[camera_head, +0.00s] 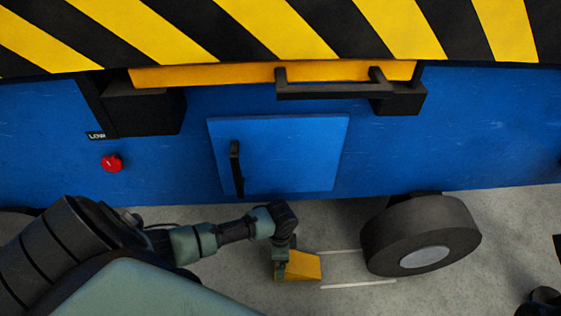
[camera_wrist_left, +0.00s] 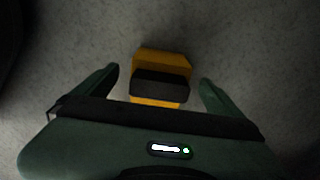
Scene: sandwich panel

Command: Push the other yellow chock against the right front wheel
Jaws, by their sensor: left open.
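The yellow chock (camera_head: 303,266) lies on the grey floor to the left of the right front wheel (camera_head: 421,236), with a clear gap between them. The wheel is black with a grey hub. My left gripper (camera_head: 281,268) is low at the left end of the chock. In the left wrist view, my left gripper (camera_wrist_left: 158,88) is open, with its fingers apart on either side of the chock (camera_wrist_left: 161,63). A dark block covers part of the chock there. I cannot tell whether the gripper touches it. My right gripper is not clearly in view.
Two white lines (camera_head: 358,284) run along the floor between chock and wheel, and that strip is clear. The blue panel (camera_head: 460,130) with a blue door (camera_head: 290,155) and black handle (camera_head: 236,168) rises behind. A black part shows at the lower right edge.

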